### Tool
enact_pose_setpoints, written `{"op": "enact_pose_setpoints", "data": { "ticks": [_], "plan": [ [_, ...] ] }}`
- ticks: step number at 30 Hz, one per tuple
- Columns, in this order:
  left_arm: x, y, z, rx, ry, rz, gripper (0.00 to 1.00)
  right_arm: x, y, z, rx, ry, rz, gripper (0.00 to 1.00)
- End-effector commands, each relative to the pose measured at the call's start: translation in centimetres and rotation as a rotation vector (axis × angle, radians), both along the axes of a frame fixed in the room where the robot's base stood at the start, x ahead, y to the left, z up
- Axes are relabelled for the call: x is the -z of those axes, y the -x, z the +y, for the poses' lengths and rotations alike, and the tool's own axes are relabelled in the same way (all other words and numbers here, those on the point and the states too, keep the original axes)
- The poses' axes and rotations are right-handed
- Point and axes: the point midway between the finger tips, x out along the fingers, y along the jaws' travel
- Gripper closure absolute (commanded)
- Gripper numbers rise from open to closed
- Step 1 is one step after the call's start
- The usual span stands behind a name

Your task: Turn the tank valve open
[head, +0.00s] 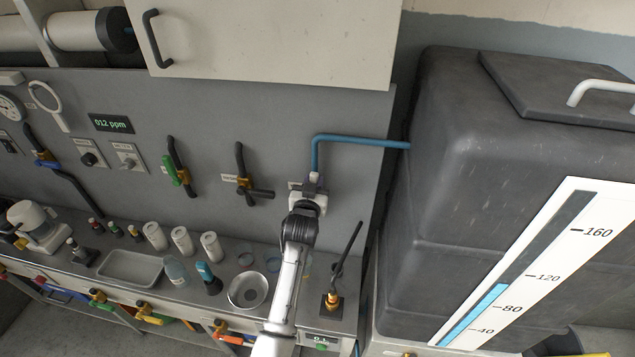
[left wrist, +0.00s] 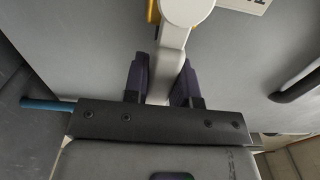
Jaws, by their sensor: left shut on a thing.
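The tank valve (head: 322,200) sits on the grey wall panel, at the lower end of a blue pipe (head: 316,155) that runs to the dark tank (head: 470,170). My left gripper (head: 308,188) reaches up to it and covers much of it in the head view. In the left wrist view, the two dark fingers of my left gripper (left wrist: 164,82) are shut on the valve's pale lever (left wrist: 170,62). A rounded white hub (left wrist: 187,8) shows at the lever's far end, with a bit of yellow beside it. My right gripper is not in view.
A dark cross-handled valve (head: 243,175) and a green-handled valve (head: 178,168) are to the left on the panel. A black upright lever (head: 345,250) stands close right of my arm. A metal bowl (head: 248,290) and bottles are on the bench. A cabinet (head: 270,40) hangs above.

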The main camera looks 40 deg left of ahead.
Motion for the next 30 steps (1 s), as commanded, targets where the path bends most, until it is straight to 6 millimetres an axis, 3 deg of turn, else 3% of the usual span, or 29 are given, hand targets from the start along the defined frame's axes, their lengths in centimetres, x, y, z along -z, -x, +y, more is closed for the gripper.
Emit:
{"op": "enact_pose_setpoints", "data": {
  "ticks": [21,22,30],
  "plan": [
    [-0.11,0.23,0.34,0.000,0.051,-0.038,1.00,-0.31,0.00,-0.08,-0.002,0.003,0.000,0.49],
    [-0.10,0.23,0.34,0.000,0.051,-0.038,0.72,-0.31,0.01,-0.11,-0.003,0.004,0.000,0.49],
    [-0.05,0.22,0.33,0.000,0.049,-0.034,0.49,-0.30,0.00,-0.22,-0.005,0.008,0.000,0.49]
  ]
}}
